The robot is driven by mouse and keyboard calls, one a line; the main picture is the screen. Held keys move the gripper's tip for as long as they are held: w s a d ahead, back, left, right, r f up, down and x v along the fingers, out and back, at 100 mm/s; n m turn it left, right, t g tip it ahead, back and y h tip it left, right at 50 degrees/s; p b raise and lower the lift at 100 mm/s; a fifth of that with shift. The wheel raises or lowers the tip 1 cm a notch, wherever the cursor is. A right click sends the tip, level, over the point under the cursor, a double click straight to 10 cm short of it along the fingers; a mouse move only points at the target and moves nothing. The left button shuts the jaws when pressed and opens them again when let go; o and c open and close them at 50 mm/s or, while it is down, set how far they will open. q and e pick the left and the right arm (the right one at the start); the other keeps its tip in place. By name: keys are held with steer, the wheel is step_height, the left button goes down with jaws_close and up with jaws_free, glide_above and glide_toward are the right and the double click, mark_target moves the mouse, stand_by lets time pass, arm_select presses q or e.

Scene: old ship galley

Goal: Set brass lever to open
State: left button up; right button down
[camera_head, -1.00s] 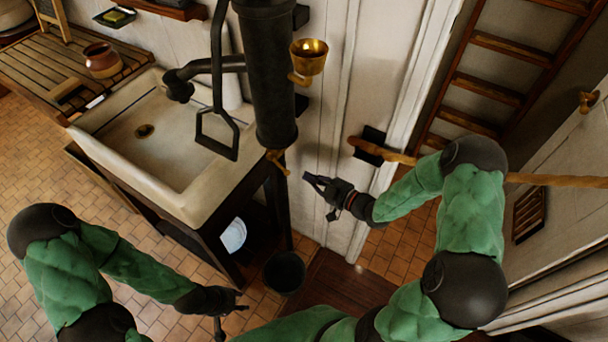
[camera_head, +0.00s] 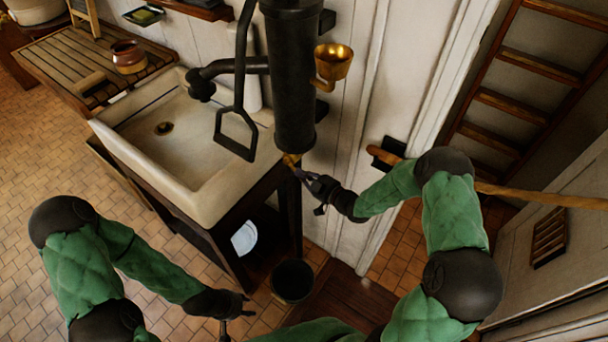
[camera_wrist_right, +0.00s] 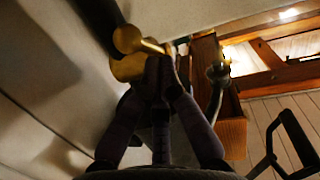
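The brass lever (camera_head: 290,159) is at the lower end of the thick black pump column. It also shows in the right wrist view as a rounded brass piece (camera_wrist_right: 129,67) with a knob and a thin stem. My right gripper (camera_head: 299,172) has its tips at the lever. In the right wrist view its fingers (camera_wrist_right: 160,64) converge close together at the brass; I cannot tell whether the stem is between them. They partly hide the brass. My left gripper (camera_head: 238,322) is low at the picture's bottom, its fingers spread and empty, away from the lever.
The black pump column (camera_head: 294,85) stands beside the pale sink (camera_head: 200,195). A dark bucket (camera_head: 292,282) is on the floor below.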

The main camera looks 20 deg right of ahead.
stand_by(0.3)
step_height(320, 180, down, 5)
steer(key=w+a+t+y+b, duration=0.1)
steer(key=w+t+b, duration=0.1)
steer(key=b, duration=1.2)
steer(key=shift+w+a+f, duration=0.15)
steer(key=shift+a+f, duration=0.05)
steer(key=shift+a, duration=0.2)
stand_by(0.5)
stand_by(0.4)
